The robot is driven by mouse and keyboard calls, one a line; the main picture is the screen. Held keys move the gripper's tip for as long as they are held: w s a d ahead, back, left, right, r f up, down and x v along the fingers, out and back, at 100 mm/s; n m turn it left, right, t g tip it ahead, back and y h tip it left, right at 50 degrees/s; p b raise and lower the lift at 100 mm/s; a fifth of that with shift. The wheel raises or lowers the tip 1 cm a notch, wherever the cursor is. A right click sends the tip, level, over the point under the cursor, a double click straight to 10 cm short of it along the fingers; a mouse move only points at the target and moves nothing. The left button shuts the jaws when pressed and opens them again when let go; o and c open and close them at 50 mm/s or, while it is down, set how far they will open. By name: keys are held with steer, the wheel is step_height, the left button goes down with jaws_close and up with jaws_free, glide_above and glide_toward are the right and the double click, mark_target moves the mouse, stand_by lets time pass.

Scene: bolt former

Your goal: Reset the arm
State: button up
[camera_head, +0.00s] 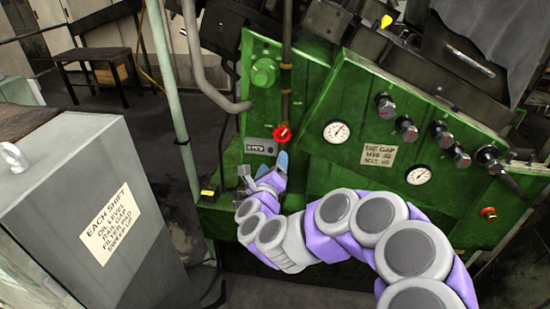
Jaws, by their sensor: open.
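My arm, purple and grey, reaches from the lower right across to the green machine (310,115). My gripper (264,168) is at the arm's far end, in front of the machine's lower left face. It is open, and I see nothing held between its fingers. A red valve knob (282,133) on a vertical pipe is just above the gripper. A small counter plate (261,147) is just above and behind the fingers. I cannot tell whether a fingertip touches the machine.
A grey cabinet (75,200) with a notice (110,222) fills the left. A pale green post (165,90) stands between it and the machine. The panel carries gauges (336,131), black knobs (406,128) and a card (378,154). A stool (95,60) is behind.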

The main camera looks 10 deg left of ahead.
steer(key=s+a+r+n+g+y, duration=0.2)
steer(key=s+a+r+n+y, duration=0.15)
steer(key=r+n+y, duration=0.35)
steer(key=s+f+n+g+y, duration=0.2)
steer(key=s+n+g, duration=0.5)
steer(key=n, duration=0.4)
steer(key=s+d+f+n+g+h, duration=0.2)
steer(key=s+d+n+g, duration=0.1)
steer(key=s+d, duration=0.6)
steer(key=s+d+f+n+g+h, duration=0.3)
steer(key=s+d, duration=0.6)
steer(key=s, duration=0.5)
steer(key=s+d+f+n+g+h, duration=0.2)
steer(key=s+d+n+g+h, duration=0.1)
steer(key=s+d, duration=0.6)
steer(key=s+g, duration=0.1)
steer(key=s, duration=0.1)
steer(key=shift+s+f+n+g, duration=0.2)
steer(key=shift+s+n+g, duration=0.1)
steer(key=shift+s+g, duration=0.1)
steer(key=shift+d, duration=0.1)
